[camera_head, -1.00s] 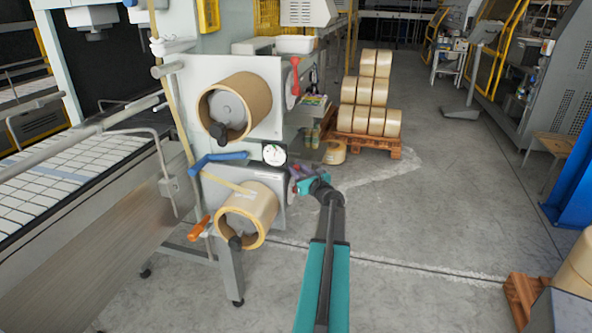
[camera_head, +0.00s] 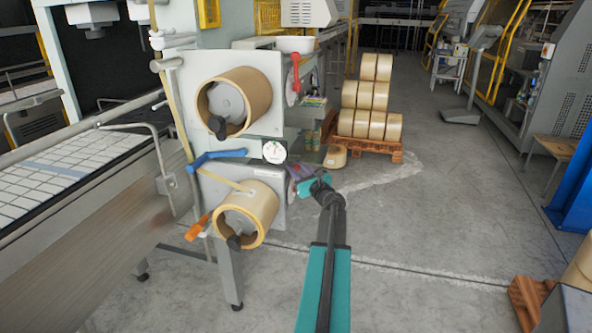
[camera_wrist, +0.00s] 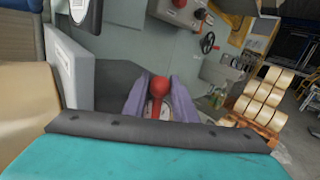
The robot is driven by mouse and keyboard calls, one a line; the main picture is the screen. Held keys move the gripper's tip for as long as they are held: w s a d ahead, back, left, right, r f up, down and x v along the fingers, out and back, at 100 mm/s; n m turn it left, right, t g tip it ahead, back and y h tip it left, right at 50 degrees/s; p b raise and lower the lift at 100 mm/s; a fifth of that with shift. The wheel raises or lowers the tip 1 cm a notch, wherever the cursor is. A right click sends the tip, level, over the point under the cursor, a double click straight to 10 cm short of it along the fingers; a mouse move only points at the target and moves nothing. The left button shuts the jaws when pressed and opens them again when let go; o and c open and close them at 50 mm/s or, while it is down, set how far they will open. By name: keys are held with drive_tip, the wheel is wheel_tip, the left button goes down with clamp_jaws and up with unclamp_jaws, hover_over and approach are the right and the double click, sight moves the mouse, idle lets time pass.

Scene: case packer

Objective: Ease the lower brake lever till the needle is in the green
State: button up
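The lower brake lever shows in the wrist view as a red ball knob (camera_wrist: 159,86) on a red stem. My gripper (camera_wrist: 159,98) has its two purple fingers on either side of the lever, with a visible gap between each finger and the knob. In the head view my gripper (camera_head: 301,176) is at the right side of the lower tape unit and hides most of the lever. The round white gauge (camera_head: 274,151) sits just above the lower unit. Its needle and green band are too small to read surely.
The lower tape roll (camera_head: 262,211) and upper tape roll (camera_head: 257,98) are left of my gripper. An upper red lever (camera_head: 296,74) stands above. A blue lever (camera_head: 218,158) is beside the gauge.

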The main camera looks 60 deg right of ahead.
drive_tip(key=o, duration=0.4)
drive_tip(key=shift+s, duration=0.1)
drive_tip(key=shift+b+v, duration=1.25)
drive_tip(key=shift+v, duration=5.6)
